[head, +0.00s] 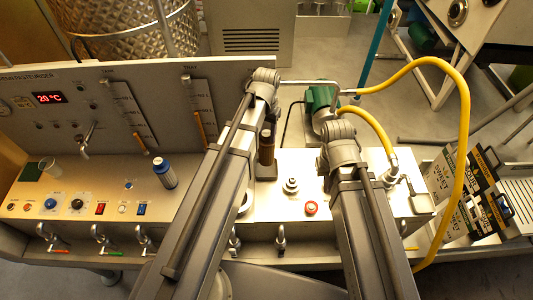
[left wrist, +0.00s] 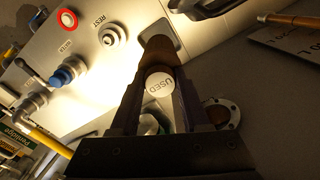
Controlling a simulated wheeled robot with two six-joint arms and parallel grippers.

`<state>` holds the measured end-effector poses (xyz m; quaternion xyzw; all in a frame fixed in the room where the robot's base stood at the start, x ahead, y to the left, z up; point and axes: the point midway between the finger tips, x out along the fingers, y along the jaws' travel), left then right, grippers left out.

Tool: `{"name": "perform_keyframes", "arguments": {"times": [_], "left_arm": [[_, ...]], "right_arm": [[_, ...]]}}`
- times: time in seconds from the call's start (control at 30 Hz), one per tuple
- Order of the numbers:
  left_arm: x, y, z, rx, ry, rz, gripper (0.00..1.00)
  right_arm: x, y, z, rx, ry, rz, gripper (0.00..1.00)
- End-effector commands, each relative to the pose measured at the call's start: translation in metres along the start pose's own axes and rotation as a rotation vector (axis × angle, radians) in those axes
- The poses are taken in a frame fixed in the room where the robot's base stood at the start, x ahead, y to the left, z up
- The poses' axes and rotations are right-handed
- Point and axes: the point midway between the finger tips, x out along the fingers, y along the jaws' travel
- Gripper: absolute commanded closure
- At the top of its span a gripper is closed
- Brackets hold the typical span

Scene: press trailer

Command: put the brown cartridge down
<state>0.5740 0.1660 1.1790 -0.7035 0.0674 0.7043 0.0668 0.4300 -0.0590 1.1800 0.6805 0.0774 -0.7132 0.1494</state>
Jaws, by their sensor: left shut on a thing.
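The brown cartridge (head: 266,149) is upright over the right part of the steel bench top, beside my left forearm. In the left wrist view it shows as a dark brown cylinder (left wrist: 159,52), with a white round label reading USED (left wrist: 158,87) between the fingers. My left gripper (left wrist: 160,98) is shut on the cartridge. The cartridge's far end is over or at a dark square pad; I cannot tell whether it touches. My right arm reaches over the bench in the head view, but its fingers are hidden.
A fitting marked REST (left wrist: 112,35) and a red-ringed port (head: 311,208) are close by. A yellow hose (head: 463,130) arches at the right. A green motor (head: 320,103) sits behind the bench.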

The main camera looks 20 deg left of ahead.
Motion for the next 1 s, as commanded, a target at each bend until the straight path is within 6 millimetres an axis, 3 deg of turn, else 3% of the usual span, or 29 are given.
{"name": "perform_keyframes", "arguments": {"times": [0.03, 0.17, 0.47, 0.8, 1.0], "left_arm": [[0.017, 0.000, 0.000, 0.000, 0.000, 0.000, 1.00], [0.034, 0.000, 0.000, 0.000, 0.000, 0.000, 1.00], [0.039, 0.000, 0.000, 0.000, 0.000, 0.000, 1.00], [0.074, 0.000, 0.000, 0.000, 0.000, 0.000, 1.00], [0.072, 0.000, 0.000, 0.000, 0.000, 0.000, 1.00]], "right_arm": [[0.017, -0.002, -0.001, 0.001, 0.001, 0.000, 1.00], [0.033, -0.003, -0.002, 0.001, 0.001, 0.000, 1.00], [0.038, -0.004, -0.003, 0.002, 0.002, 0.000, 1.00], [0.074, -0.007, -0.005, 0.005, 0.003, 0.000, 1.00], [0.071, -0.007, -0.005, 0.005, 0.003, 0.000, 1.00]]}}
